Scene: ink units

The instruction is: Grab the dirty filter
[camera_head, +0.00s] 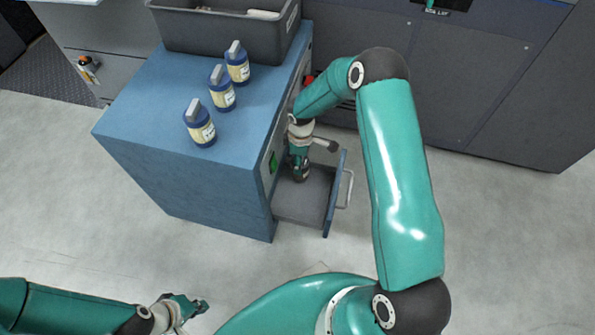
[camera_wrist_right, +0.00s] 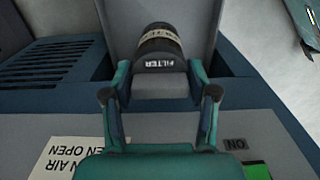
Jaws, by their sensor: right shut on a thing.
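The dirty filter (camera_wrist_right: 160,48) is a dark cylinder with a band, the label FILTER and a grey grip part. In the head view the filter (camera_head: 301,172) shows partly, in the open drawer (camera_head: 295,205) of the blue cabinet. My right gripper (camera_wrist_right: 160,82) reaches down into the drawer and is shut on the filter, one finger on each side of its grey part. The right gripper (camera_head: 298,158) is partly hidden by its own wrist in the head view. My left gripper (camera_head: 192,307) is open and empty, low at the left, above the floor.
Three blue and cream bottles (camera_head: 222,88) with grey tops stand on the blue cabinet (camera_head: 150,110). A dark grey bin (camera_head: 220,32) sits at its back. The drawer front has a handle (camera_head: 348,190). Dark machine panels (camera_head: 480,80) stand behind; floor to the right is clear.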

